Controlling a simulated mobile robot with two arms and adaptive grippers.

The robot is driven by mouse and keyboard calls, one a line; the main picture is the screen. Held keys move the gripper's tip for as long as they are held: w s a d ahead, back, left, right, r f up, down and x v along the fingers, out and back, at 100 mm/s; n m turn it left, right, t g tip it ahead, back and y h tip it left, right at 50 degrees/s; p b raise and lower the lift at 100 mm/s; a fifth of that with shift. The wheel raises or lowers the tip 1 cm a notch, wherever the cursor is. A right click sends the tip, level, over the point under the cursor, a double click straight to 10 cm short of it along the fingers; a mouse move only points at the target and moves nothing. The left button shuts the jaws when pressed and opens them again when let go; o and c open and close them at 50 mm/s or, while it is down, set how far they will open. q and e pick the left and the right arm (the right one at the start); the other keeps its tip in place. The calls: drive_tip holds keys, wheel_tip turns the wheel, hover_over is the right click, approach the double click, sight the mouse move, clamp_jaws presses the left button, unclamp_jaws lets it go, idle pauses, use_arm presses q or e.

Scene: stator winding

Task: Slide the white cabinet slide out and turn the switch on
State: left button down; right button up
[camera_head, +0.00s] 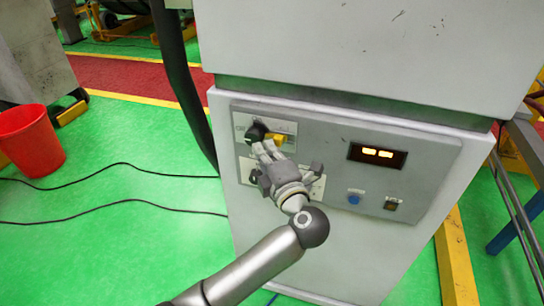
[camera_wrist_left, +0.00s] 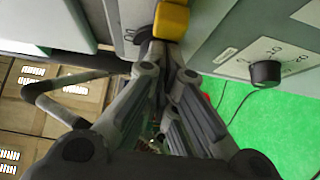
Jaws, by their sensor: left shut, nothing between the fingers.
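The white cabinet has a lower unit (camera_head: 327,235) with a grey control panel (camera_head: 427,158) on it, below a larger white upper box (camera_head: 400,45). A black knob (camera_head: 256,131) and a yellow piece (camera_head: 277,138), likely the switch, sit at the panel's upper left. My left gripper (camera_head: 264,149) is at that part of the panel, fingers shut and empty. In the left wrist view, its fingertips (camera_wrist_left: 158,46) are just below the yellow piece (camera_wrist_left: 172,20). They hide part of the area behind, and I cannot tell whether they touch it. My right gripper is not in view.
The panel also has a lit display (camera_head: 377,155), a blue button (camera_head: 354,197) and a small dark switch (camera_head: 391,204). A scaled black knob (camera_wrist_left: 265,72) shows beside my gripper. A red bin (camera_head: 30,140) and black cables (camera_head: 110,207) are on the green floor, left.

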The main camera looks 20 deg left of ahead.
use_arm(q)
drive_tip(key=shift+w+a, duration=0.35)
drive_tip(key=shift+w, duration=0.1)
drive_tip(key=shift+s+d, duration=0.1)
drive_tip(key=shift+d, duration=1.05)
